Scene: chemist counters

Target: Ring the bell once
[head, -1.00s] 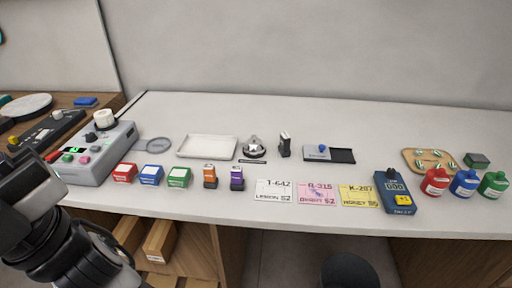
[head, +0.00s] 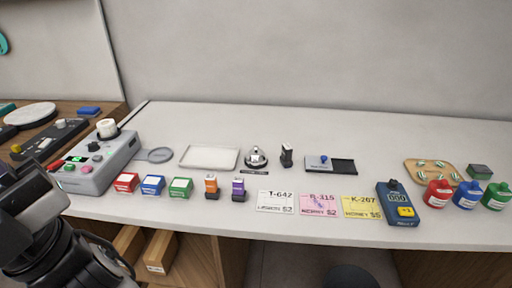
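The bell (head: 257,156) is a small silver dome on a dark base. It stands near the middle of the white counter, in the head view, just right of a white tray and behind a small dark label strip. Nothing touches its top. My arm shows dark at the lower left edge of the head view, well to the left of the bell and apart from it. The fingertips of my gripper cannot be made out.
On the white counter (head: 300,124) stand a grey machine (head: 95,172), a white tray (head: 209,157), small coloured boxes, orange and purple stampers, three price cards, a blue device (head: 398,203) and coloured bottles. A black stamper (head: 287,155) stands close right of the bell.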

